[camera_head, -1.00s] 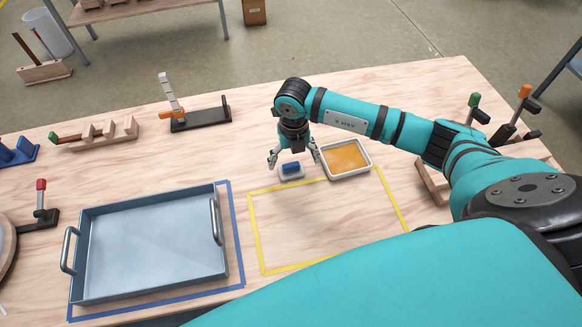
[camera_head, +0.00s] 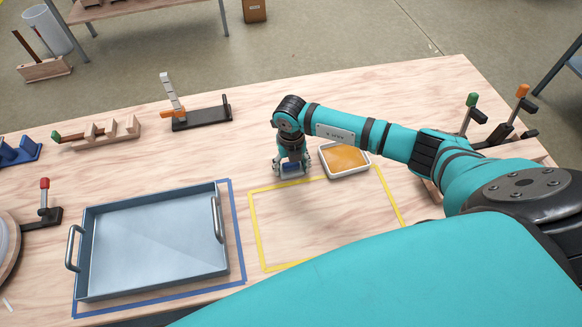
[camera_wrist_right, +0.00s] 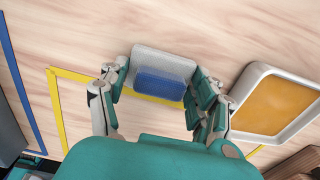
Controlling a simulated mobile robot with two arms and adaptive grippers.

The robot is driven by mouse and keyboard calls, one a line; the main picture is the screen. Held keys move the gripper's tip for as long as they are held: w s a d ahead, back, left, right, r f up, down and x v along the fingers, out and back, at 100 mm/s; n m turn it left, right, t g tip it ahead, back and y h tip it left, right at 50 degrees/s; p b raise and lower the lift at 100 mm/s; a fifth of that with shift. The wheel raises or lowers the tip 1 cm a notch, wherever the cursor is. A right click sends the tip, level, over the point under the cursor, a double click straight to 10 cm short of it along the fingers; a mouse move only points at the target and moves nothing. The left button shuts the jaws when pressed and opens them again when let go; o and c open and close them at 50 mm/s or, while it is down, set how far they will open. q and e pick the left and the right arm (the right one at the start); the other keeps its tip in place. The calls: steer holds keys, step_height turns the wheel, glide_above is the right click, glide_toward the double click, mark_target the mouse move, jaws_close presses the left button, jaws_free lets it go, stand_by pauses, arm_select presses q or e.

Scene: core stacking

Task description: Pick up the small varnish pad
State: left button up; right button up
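The small varnish pad (camera_head: 291,168) has a pale grey base and a blue top, and lies on the wooden table beside the varnish tray. My right gripper (camera_head: 292,170) points down over it, with one finger at each side. In the right wrist view the pad (camera_wrist_right: 163,84) sits between the fingers of the gripper (camera_wrist_right: 162,82), which look closed against its two ends. I see no clear gap between the pad and the table. My left gripper is not in view.
A white tray of orange varnish (camera_head: 344,159) stands close to the right of the pad. A yellow taped outline (camera_head: 256,232) encloses bare table in front. A blue-grey handled tray (camera_head: 88,240) is at the left. A clamp (camera_head: 201,117) stands behind.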

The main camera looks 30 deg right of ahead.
mark_target(295, 165)
steer(key=c, duration=0.5)
steer(key=shift+r, duration=0.15)
steer(key=shift+r, duration=0.25)
steer(key=r, duration=0.1)
steer(key=b, duration=0.1)
steer(key=s+r, duration=0.1)
steer(key=shift+d+r+b, duration=0.3)
steer(key=s+d+b, duration=0.1)
steer(key=s+d, duration=0.1)
steer(key=s, duration=0.2)
steer(key=s+d+r+b, duration=0.1)
steer(key=s+d, duration=0.1)
steer(key=s, duration=0.2)
steer(key=s+d+b, duration=0.1)
steer(key=s+d, duration=0.1)
steer(key=s, duration=0.3)
steer(key=shift+s+d+r, duration=0.1)
steer(key=shift+d+r, duration=0.2)
steer(key=shift+d, duration=0.05)
steer(key=o, duration=0.6)
steer(key=c, duration=0.4)
